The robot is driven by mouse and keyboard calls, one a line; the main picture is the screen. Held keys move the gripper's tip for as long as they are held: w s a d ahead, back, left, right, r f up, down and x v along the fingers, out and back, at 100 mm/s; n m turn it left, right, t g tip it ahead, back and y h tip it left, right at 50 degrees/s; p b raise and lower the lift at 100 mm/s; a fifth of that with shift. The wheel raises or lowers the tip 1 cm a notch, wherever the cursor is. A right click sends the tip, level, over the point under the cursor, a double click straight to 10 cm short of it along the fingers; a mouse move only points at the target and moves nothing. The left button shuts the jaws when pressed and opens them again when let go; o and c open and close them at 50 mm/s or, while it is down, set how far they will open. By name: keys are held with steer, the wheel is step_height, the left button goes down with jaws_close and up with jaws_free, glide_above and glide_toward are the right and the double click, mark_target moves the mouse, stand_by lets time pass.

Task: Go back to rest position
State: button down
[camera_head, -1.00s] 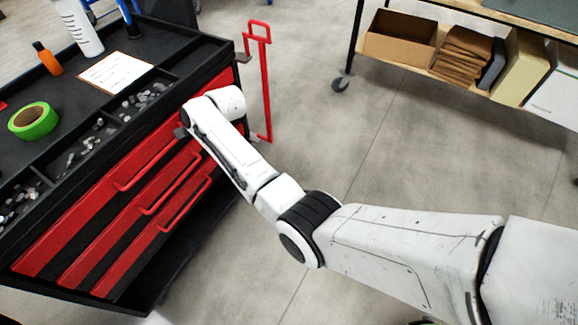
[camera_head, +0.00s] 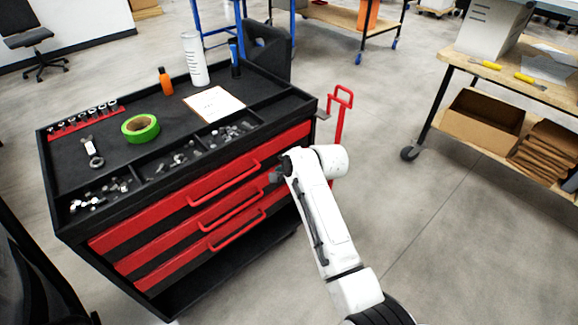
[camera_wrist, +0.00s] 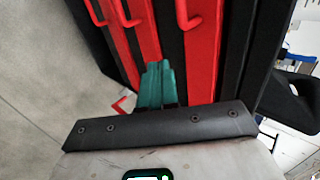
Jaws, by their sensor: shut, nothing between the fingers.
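My gripper (camera_wrist: 157,84) shows in the wrist view as two teal fingers, shut together with nothing between them. The red drawer fronts of the tool cart fill the view beyond the fingers. In the head view my white arm reaches up from the bottom edge, and its dark wrist end (camera_head: 280,172) is in front of the right part of the cart's top red drawer. The fingers are too small to make out there. I cannot tell whether they touch the cart (camera_head: 150,262). All the drawers look shut.
On the cart top are green tape (camera_head: 140,128), a white bottle (camera_head: 194,60), an orange bottle (camera_head: 166,81), a paper sheet (camera_head: 213,103) and trays of small metal parts. A workbench with a cardboard box (camera_head: 483,122) stands at the right. Floor between is clear.

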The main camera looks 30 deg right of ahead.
steer(key=s+d+n+g+h+p, duration=0.1)
steer(key=s+n+g, duration=0.3)
steer(key=s, duration=1.9)
steer(key=s+d+f+n+g+h+p, duration=0.1)
steer(key=s+n+g+p, duration=0.3)
steer(key=s+n, duration=0.6)
steer(key=s, duration=1.3)
steer(key=shift+n+h, duration=0.3)
